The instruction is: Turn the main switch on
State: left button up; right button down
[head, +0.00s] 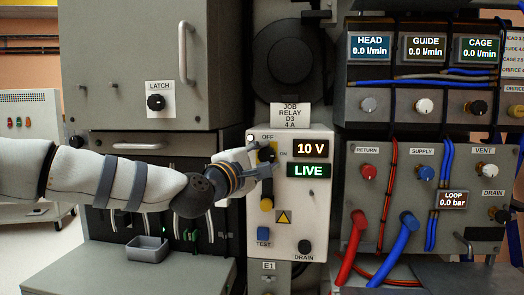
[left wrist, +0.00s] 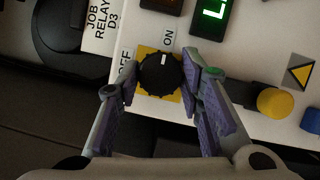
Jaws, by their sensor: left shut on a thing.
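The main switch is a black round knob on a yellow plate, on the pale job relay panel (head: 318,215). In the left wrist view the knob (left wrist: 160,75) sits between the fingers of my left gripper (left wrist: 158,85), which is shut on it. Its white mark points towards the ON label, with OFF off to the side. In the head view my left gripper (head: 262,160) reaches the panel from the left and partly hides the knob. Beside it, one display (head: 310,149) reads 10 V and a green one (head: 309,171) reads LIVE. My right gripper is not in view.
Below the knob are a yellow button (head: 267,204), a blue TEST button (head: 263,234) and a black DRAIN knob (head: 305,247). A grey cabinet with a LATCH knob (head: 156,102) stands left. Red hoses (head: 353,240) and blue hoses (head: 409,238) hang at right.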

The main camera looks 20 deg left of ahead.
pick_arm(q)
jog(key=shift+m, duration=0.3)
jog(key=o, duration=1.2)
jog(key=shift+c, duration=0.2)
jog(key=shift+s, duration=0.1)
jog(key=v, duration=1.2)
